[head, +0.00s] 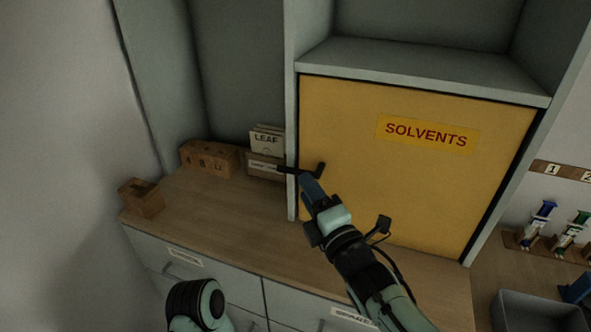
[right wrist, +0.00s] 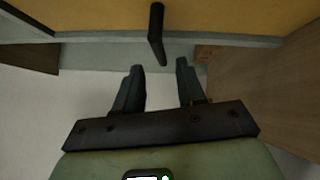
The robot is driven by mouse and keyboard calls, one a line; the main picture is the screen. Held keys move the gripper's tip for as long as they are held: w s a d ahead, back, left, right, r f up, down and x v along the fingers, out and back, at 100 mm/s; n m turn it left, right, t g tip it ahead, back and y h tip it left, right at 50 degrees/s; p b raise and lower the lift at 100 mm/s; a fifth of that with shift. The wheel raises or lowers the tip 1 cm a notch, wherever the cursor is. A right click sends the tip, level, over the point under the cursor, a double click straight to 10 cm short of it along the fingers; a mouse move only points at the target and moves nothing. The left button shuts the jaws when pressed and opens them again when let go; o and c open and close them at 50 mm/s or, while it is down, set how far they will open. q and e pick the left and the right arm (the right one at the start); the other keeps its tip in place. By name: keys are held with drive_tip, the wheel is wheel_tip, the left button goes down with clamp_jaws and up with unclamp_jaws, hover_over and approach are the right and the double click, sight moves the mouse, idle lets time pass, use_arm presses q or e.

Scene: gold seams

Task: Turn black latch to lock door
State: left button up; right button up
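The yellow door (head: 400,190) marked SOLVENTS sits flush in its grey frame and looks closed. The black latch (head: 290,169) is at the door's left edge; its bar reaches left across the frame post, roughly level. My right gripper (head: 311,183) is just below and in front of the latch and hides part of it. In the right wrist view the black latch (right wrist: 156,35) lies just beyond the open fingers (right wrist: 160,67), its end in line with the gap between them. I cannot tell whether they touch. My left gripper is out of view; part of my left arm shows at the bottom.
Left of the door, the wooden counter (head: 200,212) holds a card box (head: 265,165) marked LEAF, a row of wooden blocks (head: 208,158) and a small wooden box (head: 141,197). A grey bin (head: 540,315) stands at lower right. The counter before the blocks is clear.

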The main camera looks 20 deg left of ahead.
sight(296, 172)
drive_tip(key=p+x, duration=0.1)
drive_tip(key=x, duration=0.5)
drive_tip(key=shift+w+a, duration=0.25)
drive_tip(key=shift+w, duration=0.05)
clamp_jaws()
